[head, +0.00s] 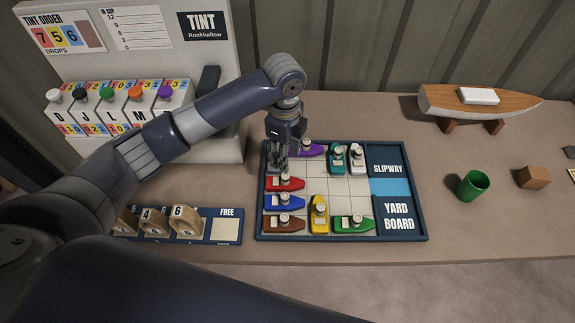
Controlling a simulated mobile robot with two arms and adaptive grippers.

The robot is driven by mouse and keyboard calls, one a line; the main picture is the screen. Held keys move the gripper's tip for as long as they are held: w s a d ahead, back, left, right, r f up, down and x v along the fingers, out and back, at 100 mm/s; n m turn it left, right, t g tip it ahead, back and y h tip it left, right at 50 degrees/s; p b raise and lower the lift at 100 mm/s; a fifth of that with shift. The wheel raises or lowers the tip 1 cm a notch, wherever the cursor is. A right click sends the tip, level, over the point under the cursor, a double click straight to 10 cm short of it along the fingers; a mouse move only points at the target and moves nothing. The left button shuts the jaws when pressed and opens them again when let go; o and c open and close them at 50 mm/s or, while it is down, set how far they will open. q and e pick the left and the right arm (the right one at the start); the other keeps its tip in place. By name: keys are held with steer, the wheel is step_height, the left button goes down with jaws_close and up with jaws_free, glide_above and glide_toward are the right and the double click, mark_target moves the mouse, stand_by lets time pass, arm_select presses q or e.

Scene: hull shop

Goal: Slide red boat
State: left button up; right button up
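The red boat (287,184) lies crosswise in the left part of the yard board (402,239), against the left side of the grid. My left gripper (278,165) points down just above and behind the red boat's left part. Its fingers are small and partly dark, so I cannot tell whether they are open or shut, or whether they touch the boat. To the right of the red boat the grid squares are bare. A light blue slipway strip (390,187) marks the board's right side. My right gripper does not show.
A purple boat (311,150) lies behind the gripper. Teal (337,158) and white (357,158) boats stand at the back. Blue (284,202), brown (284,224), yellow (319,215) and green (353,224) boats lie in front. A green cup (472,186) stands right of the board.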

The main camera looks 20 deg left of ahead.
arm_select(q)
glide_above(285, 176)
steer(key=f+p, duration=0.1)
steer(key=f, duration=0.4)
steer(key=shift+s, duration=0.2)
steer(key=f, duration=0.2)
steer(key=shift+w+f, duration=0.3)
steer(key=shift+f, duration=0.05)
steer(key=shift+s+f, duration=0.1)
steer(key=shift+f, duration=0.65)
steer(key=c, duration=0.6)
jaws_close()
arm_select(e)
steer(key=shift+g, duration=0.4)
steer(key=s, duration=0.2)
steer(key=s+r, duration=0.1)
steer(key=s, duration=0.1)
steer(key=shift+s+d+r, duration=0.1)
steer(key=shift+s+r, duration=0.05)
